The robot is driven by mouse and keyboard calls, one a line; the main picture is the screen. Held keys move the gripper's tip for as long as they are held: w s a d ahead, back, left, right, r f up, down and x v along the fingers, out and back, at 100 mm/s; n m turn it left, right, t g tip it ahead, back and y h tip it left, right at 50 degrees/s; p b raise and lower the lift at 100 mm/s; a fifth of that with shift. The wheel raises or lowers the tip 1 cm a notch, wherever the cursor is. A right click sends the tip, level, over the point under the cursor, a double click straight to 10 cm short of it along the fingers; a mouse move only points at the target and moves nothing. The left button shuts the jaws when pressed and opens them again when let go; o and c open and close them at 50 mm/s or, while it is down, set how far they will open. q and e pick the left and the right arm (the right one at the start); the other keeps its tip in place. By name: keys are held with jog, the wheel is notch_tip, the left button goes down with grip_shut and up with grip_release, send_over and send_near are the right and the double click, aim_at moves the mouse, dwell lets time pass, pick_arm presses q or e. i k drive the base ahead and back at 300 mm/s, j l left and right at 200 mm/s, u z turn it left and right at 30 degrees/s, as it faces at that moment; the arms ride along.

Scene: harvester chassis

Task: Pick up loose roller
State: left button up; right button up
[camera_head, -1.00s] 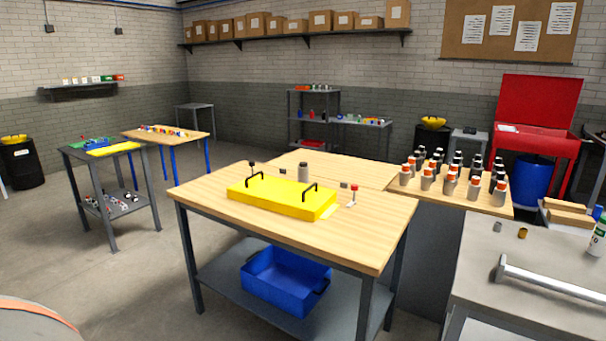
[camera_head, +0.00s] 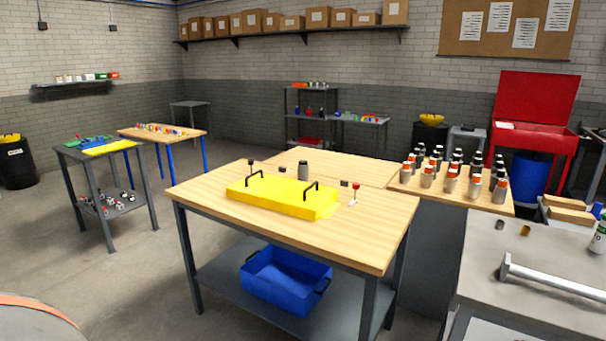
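No part is clearly marked as the loose roller. A long grey metal bar (camera_head: 550,278) with a raised end lies on the grey bench (camera_head: 490,245) at the right; I cannot tell if it is the roller. A short dark grey cylinder (camera_head: 303,171) stands upright on the wooden table (camera_head: 360,230), just behind the yellow chassis-like block (camera_head: 282,198) with two black handles. Neither of my grippers shows in the head view.
A blue bin (camera_head: 287,280) sits on the table's lower shelf. Several grey, black and orange cylinders (camera_head: 452,180) stand on a wooden bench at right. A red tool cabinet (camera_head: 530,145) stands behind. A small shelved table (camera_head: 108,165) is at left, with open floor between.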

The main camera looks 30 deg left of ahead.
aim_at(303, 170)
jog(key=j+z, duration=0.35)
jog(key=j, duration=1.6)
